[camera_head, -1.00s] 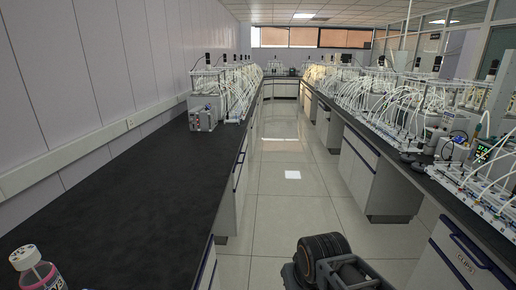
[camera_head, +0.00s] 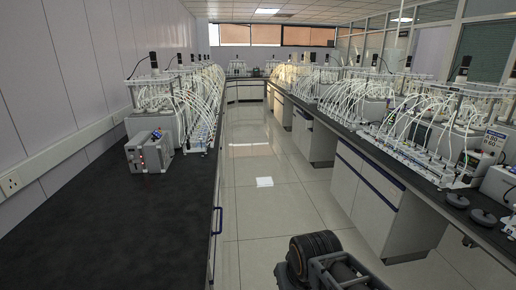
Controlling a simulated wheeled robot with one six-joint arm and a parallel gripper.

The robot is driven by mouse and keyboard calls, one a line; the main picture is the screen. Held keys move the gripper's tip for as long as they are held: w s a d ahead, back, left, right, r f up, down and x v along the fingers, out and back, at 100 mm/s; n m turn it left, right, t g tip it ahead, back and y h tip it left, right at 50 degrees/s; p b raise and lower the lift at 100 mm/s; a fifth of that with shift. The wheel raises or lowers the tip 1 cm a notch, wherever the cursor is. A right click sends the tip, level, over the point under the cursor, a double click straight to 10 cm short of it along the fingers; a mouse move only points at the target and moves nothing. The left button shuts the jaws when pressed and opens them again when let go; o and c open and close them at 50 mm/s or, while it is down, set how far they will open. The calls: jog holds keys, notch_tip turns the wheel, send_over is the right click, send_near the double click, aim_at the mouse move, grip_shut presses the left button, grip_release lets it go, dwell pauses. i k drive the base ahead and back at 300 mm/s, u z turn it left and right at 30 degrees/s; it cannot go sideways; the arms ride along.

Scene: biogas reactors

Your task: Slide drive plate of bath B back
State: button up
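Reactor baths with bottles, white tubing and dark motors on top stand along both benches. The nearest bath on the left bench (camera_head: 165,100) has a grey box with knobs (camera_head: 150,151) in front of it. Another bath stands on the right bench (camera_head: 445,130), with several valve blocks (camera_head: 405,155) along its front. No letter is legible, so I cannot tell which is bath B, and no drive plate can be made out clearly at this distance. A dark part of my own arm shows at the bottom centre; my gripper's fingers are not in view.
The near part of the left black bench (camera_head: 100,235) is bare.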

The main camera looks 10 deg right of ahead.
aim_at(461, 78)
jog(key=z, duration=0.35)
jog(key=i, duration=1.8)
jog(key=z, duration=1.3)
jog(key=i, duration=2)
jog(key=z, duration=0.95)
jog(key=i, duration=0.4)
